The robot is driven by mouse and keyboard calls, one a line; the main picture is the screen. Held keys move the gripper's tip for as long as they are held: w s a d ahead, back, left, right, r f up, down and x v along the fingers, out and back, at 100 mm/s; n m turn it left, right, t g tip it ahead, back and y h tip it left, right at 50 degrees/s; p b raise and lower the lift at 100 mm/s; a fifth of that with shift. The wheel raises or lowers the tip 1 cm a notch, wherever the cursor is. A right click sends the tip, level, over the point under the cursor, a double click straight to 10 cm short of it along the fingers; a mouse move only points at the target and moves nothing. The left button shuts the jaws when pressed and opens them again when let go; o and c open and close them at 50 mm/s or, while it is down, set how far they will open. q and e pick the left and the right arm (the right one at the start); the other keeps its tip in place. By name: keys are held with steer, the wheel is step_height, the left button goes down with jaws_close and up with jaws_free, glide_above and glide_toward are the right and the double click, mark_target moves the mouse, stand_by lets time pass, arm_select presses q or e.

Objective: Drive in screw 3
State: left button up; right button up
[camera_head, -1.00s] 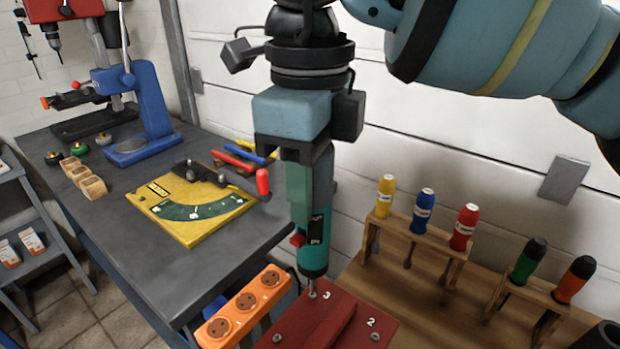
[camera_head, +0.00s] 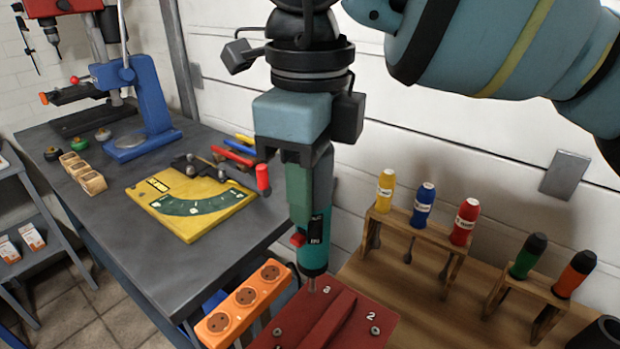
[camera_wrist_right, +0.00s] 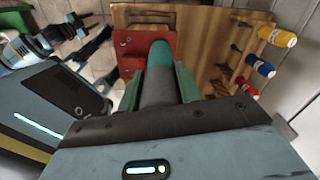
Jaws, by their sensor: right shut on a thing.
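My right gripper (camera_head: 308,165) is shut on a teal and dark power screwdriver (camera_head: 314,238), held upright. Its bit end (camera_head: 312,284) is down at the spot beside the number 3 on the red plate (camera_head: 338,318). The screw there is largely hidden by the bit, and I cannot tell how deep it sits. Another screw head (camera_head: 375,331) shows by the number 2. In the right wrist view the screwdriver (camera_wrist_right: 160,75) runs between the green finger pads toward the red plate (camera_wrist_right: 140,50). A grey part with dark prongs at upper left may be my left gripper; its jaws are unclear.
An orange socket strip (camera_head: 243,302) lies left of the plate. Wooden racks hold yellow (camera_head: 385,190), blue (camera_head: 423,205), red (camera_head: 464,222), green and orange screwdrivers on the right. A yellow board (camera_head: 190,205) and blue press stand on the grey bench.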

arm_select(q)
steer(key=shift+w+r, duration=0.2)
steer(key=shift+r, duration=0.1)
steer(key=shift+w+r+p, duration=0.1)
steer(key=shift+r+p, duration=0.15)
steer(key=shift+p, duration=0.15)
arm_select(e)
steer(key=shift+f, duration=0.2)
stand_by(0.8)
arm_select(q)
steer(key=shift+w+r+p, duration=0.4)
steer(key=shift+r, duration=0.1)
arm_select(e)
steer(key=shift+f, duration=0.2)
stand_by(1.0)
